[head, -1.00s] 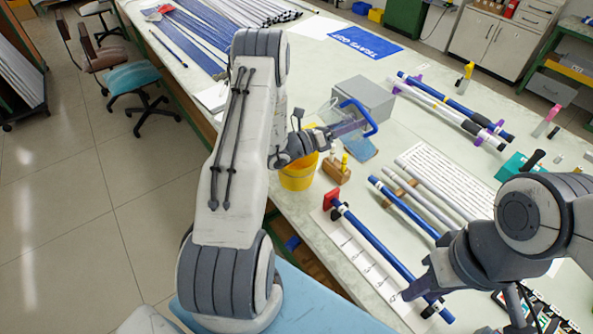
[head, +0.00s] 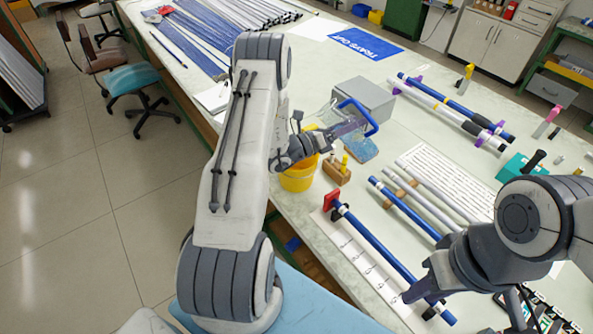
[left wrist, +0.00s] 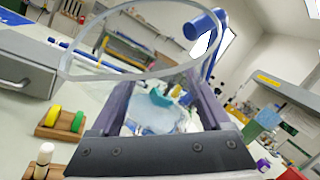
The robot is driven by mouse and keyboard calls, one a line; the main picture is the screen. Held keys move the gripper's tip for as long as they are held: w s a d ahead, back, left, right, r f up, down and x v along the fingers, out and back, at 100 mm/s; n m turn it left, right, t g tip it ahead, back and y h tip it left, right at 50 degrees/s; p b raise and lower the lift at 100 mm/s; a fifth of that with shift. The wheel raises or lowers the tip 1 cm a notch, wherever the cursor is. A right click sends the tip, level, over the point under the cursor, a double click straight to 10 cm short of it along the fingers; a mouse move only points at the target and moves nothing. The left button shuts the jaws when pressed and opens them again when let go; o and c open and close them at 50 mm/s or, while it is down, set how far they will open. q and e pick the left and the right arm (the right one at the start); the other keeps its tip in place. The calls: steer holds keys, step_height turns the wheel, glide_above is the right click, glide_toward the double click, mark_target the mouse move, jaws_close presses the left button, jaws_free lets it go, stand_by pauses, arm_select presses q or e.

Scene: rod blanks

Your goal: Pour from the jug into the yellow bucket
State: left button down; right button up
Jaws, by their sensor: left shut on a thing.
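The clear jug (head: 327,114) with a blue handle (head: 371,118) is up off the bench, near the grey box. My left gripper (head: 347,130) is shut on it. In the left wrist view the jug's wide clear rim (left wrist: 133,75) and blue handle (left wrist: 207,24) show beyond my left fingers (left wrist: 163,115). I cannot tell its tilt exactly or what it holds. The yellow bucket (head: 297,181) stands below my left wrist at the bench edge, its top partly hidden by my arm. My right gripper (head: 418,291) is beside a blue rod; its opening is unclear.
A wooden block with yellow and white pegs (head: 337,174) stands right of the bucket. A grey box (head: 363,98) is behind the jug. Blue and white rods (head: 404,208) lie across the bench at right. A blue sheet (head: 366,43) lies farther back.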

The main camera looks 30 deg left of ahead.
arm_select(q)
steer(key=shift+n+b, duration=0.3)
steer(key=shift+b, duration=0.05)
stand_by(0.6)
steer(key=shift+f+n+t+b, duration=0.1)
steer(key=shift+n+t+b, duration=0.25)
steer(key=shift+t, duration=0.15)
steer(key=shift+f+n+t+b, duration=0.1)
steer(key=shift+n+t+b, duration=0.15)
steer(key=shift+t+b, duration=0.05)
stand_by(0.3)
stand_by(0.4)
steer(key=shift+f+n+b, duration=0.15)
steer(key=shift+n+b, duration=0.2)
steer(key=shift+n, duration=0.05)
